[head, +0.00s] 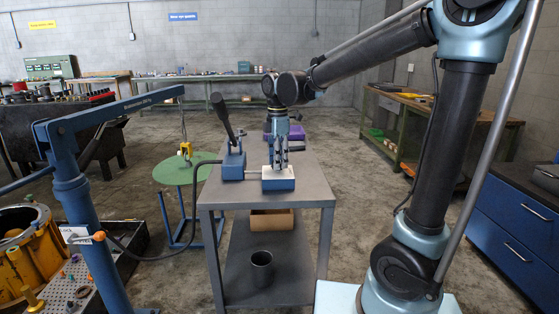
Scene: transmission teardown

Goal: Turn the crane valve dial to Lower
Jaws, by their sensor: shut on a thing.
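A small blue box with a pale top plate (278,183) stands on the near part of the grey metal table (268,205). My gripper (279,166) points straight down over the middle of this plate, its fingers closed together at the plate. The crane valve dial is hidden between and behind the fingers, so its pointer and any Lower mark cannot be read. The blue crane (70,190) stands at the left, its boom reaching to the right with a hook (186,149) hanging over a green round table.
A blue pump unit with a black lever (226,125) stands just left of the box, with a black hose running from it toward the crane. A purple item (296,132) lies behind my gripper. A black cup (261,268) sits on the lower shelf. Floor is open behind the table.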

